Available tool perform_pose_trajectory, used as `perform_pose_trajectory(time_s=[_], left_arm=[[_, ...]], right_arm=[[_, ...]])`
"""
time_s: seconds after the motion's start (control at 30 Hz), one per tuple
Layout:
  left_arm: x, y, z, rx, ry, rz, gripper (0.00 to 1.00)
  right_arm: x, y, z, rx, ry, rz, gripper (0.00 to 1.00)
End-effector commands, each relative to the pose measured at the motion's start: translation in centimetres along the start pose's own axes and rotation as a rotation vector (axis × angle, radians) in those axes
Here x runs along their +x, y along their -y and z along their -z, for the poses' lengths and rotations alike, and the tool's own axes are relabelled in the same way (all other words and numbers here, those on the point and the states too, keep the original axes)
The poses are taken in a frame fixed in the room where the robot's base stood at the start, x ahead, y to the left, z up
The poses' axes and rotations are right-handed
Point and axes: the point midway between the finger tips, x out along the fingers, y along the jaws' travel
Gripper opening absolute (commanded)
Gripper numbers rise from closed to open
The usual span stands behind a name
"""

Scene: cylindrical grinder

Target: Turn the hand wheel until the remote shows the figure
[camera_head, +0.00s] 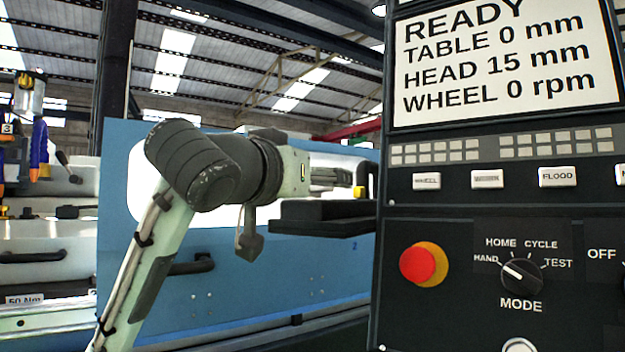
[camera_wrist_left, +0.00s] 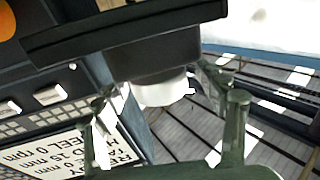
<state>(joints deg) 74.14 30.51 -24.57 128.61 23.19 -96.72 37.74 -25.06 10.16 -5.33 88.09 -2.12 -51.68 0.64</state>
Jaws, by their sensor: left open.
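The control panel (camera_head: 470,230) stands at the right of the head view. Its screen (camera_head: 500,65) reads READY, TABLE 0 mm, HEAD 15 mm, WHEEL 0 rpm; it also shows tilted in the left wrist view (camera_wrist_left: 65,150). My left gripper (camera_head: 345,180) is at the panel's left edge, partly hidden, above a dark flat block (camera_head: 320,215). In the wrist view its fingers (camera_wrist_left: 160,85) are spread and empty, with a dark block (camera_wrist_left: 150,55) carrying a pale round part (camera_wrist_left: 163,90) between or beyond them. I cannot tell whether they touch. No hand wheel or separate remote is clearly identifiable. My right gripper is not seen.
A red stop button (camera_head: 420,264) and a mode knob (camera_head: 521,275) pointing toward HAND sit on the panel. A blue machine cover (camera_head: 250,270) with a dark handle (camera_head: 190,266) stands behind my left arm. Room beside the gripper is tight.

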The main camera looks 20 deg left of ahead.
Motion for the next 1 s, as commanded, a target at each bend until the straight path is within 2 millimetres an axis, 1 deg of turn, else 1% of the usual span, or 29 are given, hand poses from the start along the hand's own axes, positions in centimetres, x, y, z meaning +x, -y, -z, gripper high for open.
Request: perform_pose_trajectory(time_s=[0.07,0.4,0.47,0.77,1.0], left_arm=[[-0.02,0.0,-0.01,0.0,0.0,0.0,0.7],[-0.04,0.0,0.0,-0.001,0.0,0.0,0.28],[-0.05,0.0,0.0,-0.001,0.0,0.0,0.21],[-0.02,0.1,-0.06,-0.003,0.001,-0.038,0.21],[0.03,0.23,-0.08,-0.004,0.001,-0.175,0.21]], right_arm=[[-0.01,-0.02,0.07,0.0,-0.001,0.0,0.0],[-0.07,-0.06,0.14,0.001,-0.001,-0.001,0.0],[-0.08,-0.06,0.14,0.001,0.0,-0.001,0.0],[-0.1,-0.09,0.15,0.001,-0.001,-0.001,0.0],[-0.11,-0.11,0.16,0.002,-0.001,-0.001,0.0]])
